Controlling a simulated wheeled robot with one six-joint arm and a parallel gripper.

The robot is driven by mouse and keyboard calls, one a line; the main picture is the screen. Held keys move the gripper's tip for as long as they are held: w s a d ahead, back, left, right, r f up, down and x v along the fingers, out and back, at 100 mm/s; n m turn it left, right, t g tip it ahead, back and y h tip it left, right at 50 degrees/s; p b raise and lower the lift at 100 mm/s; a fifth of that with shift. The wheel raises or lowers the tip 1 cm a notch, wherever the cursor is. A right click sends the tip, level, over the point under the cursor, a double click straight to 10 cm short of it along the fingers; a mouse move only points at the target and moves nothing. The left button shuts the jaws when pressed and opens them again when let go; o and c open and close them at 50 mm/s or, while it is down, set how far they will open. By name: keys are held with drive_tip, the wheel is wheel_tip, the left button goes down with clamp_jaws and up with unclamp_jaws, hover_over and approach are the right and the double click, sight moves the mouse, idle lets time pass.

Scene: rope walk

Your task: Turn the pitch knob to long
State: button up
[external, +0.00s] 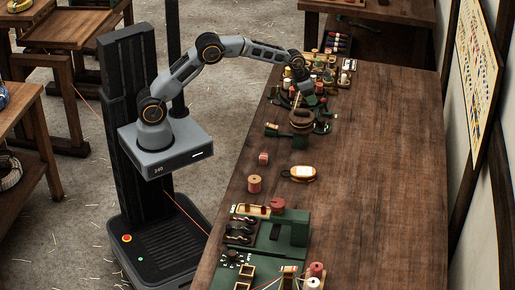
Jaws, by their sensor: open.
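My gripper (303,90) is at the end of my arm, over the far part of the wooden bench (375,150). It is small here, among spools and fittings, and reads as open; I see nothing held between its fingers. A green machine (288,233) stands at the near end of the bench, well away from my gripper. I cannot tell which part is the pitch knob, and no "long" label is readable.
The bench's right side is clear, up to the wall with a chart (474,75).

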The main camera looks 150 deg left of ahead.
drive_tip(key=shift+v, duration=0.9)
drive_tip(key=w+d+r+m, duration=0.1)
drive_tip(key=w+d+m, duration=0.2)
drive_tip(key=w+d+r+m, duration=0.2)
drive_tip(key=w+d, duration=0.1)
drive_tip(key=d, duration=0.1)
drive_tip(key=w+d+r+m, duration=0.2)
drive_tip(key=w+d+m, duration=0.1)
drive_tip(key=d, duration=0.1)
drive_tip(key=shift+w+d+m+t+h, duration=0.1)
drive_tip(key=shift+w+m+t+h, duration=0.2)
drive_tip(key=shift+w+h, duration=0.1)
drive_tip(key=w+d+r+m+h, duration=0.1)
drive_tip(key=w+d+r+m, duration=0.1)
drive_tip(key=d+m, duration=1.1)
drive_tip(key=w+d+r+m+h, duration=0.1)
drive_tip(key=w+d+r+m, duration=0.15)
drive_tip(key=d+m, duration=1)
drive_tip(key=s+d+f+m, duration=0.1)
drive_tip(key=s+d+m, duration=0.2)
drive_tip(key=d, duration=0.4)
drive_tip(key=s+d+f+m, duration=0.1)
drive_tip(key=s+d+m, duration=0.3)
drive_tip(key=d+m, duration=0.2)
drive_tip(key=s+d+f+m+h, duration=0.1)
drive_tip(key=s+d+m, duration=0.3)
drive_tip(key=d, duration=0.4)
drive_tip(key=shift+m+t, duration=0.4)
drive_tip(key=shift+m, duration=0.05)
